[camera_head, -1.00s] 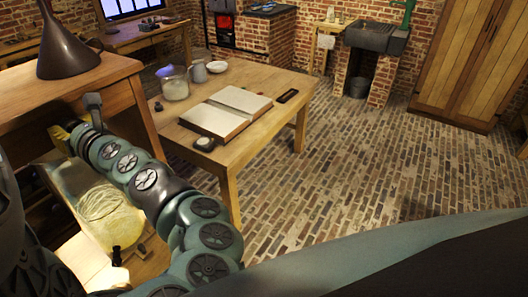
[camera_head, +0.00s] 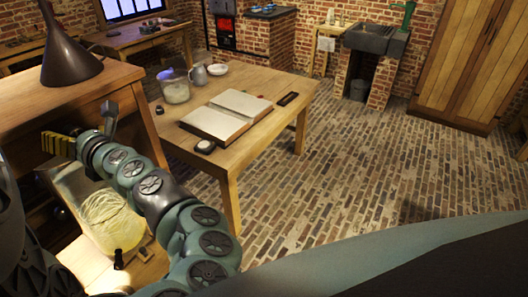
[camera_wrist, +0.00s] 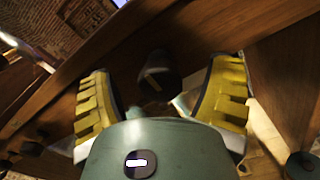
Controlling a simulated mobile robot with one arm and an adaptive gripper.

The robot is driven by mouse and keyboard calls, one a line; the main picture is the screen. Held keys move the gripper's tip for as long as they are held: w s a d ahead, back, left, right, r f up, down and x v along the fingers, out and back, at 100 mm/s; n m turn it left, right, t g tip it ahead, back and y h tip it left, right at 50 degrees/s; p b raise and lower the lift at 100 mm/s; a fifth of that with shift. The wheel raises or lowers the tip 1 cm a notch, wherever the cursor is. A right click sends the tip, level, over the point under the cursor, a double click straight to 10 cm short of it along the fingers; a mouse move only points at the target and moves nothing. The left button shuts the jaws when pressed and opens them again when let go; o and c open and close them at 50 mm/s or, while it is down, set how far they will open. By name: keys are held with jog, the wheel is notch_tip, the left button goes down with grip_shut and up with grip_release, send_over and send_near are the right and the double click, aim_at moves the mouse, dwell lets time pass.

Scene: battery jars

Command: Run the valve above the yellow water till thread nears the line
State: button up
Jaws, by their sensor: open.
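A glass jar of yellow water (camera_head: 112,222) stands at the lower left in the head view. Pale coiled strands show inside it; a level line cannot be made out. My gripper (camera_head: 58,143) is above the jar, by the wooden stand, with its yellow fingers pointing left. In the wrist view my gripper (camera_wrist: 165,100) is open, with yellow ridged fingers wide apart and nothing between the pads. A dark round knob-like part (camera_wrist: 155,72), possibly the valve, lies beyond the fingertips under the wood. I cannot tell whether anything touches it.
A dark funnel (camera_head: 68,55) sits on the wooden stand (camera_head: 62,100) just above my gripper. A table (camera_head: 255,82) to the right holds an open book (camera_head: 228,115), a glass jar (camera_head: 175,86) and a jug (camera_head: 198,75). The brick floor (camera_head: 370,180) is clear.

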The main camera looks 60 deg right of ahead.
jog(key=shift+s+d, duration=0.15)
jog(key=shift+s, duration=2.4)
